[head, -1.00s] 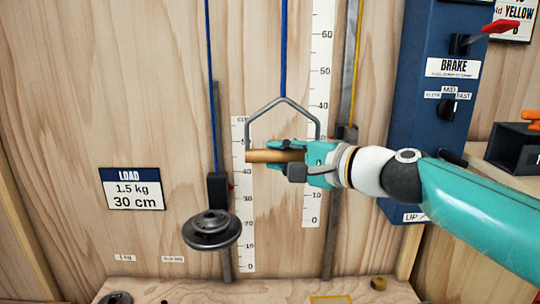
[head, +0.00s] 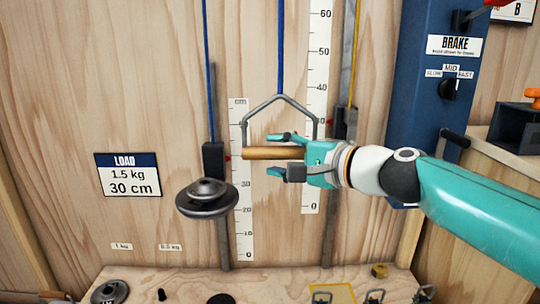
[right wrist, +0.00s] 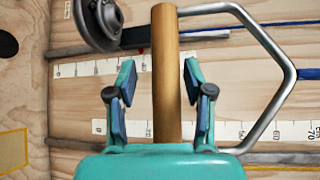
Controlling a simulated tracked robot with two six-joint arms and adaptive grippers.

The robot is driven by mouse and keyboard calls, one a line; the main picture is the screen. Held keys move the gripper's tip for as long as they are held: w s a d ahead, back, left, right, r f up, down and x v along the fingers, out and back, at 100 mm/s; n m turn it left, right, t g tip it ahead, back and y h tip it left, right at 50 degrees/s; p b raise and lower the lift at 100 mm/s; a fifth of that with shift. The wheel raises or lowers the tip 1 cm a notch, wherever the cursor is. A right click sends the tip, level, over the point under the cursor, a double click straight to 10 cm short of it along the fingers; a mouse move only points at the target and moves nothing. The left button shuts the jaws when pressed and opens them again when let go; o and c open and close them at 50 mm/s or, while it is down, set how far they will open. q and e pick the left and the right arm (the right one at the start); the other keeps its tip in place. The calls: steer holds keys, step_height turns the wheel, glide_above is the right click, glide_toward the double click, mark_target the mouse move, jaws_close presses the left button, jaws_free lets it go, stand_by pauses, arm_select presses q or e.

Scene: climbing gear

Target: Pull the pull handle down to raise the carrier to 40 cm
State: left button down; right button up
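The pull handle, a wooden bar (head: 262,153) on a grey metal bracket, hangs from a blue rope. My right gripper (head: 278,154) is open around the bar; in the right wrist view its fingers (right wrist: 162,92) stand on either side of the bar (right wrist: 166,50) with gaps between. The carrier (head: 213,160), a dark block bearing dark disc weights (head: 207,197), hangs from another blue rope left of the handle. My left gripper is not in view.
A white LOAD sign (head: 129,175) reads 1.5 kg, 30 cm. A blue post (head: 425,110) at right carries a BRAKE label, a red lever partly cut off, and a speed knob (head: 449,89). A second scale (head: 318,80) stands behind the handle. Loose weights lie on the ledge below.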

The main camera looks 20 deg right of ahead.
steer(key=shift+r, duration=0.1)
steer(key=shift+s+d+r, duration=0.1)
steer(key=shift+s+d, duration=0.2)
steer(key=shift+s, duration=0.2)
steer(key=v, duration=1.1)
steer(key=shift+w, duration=0.1)
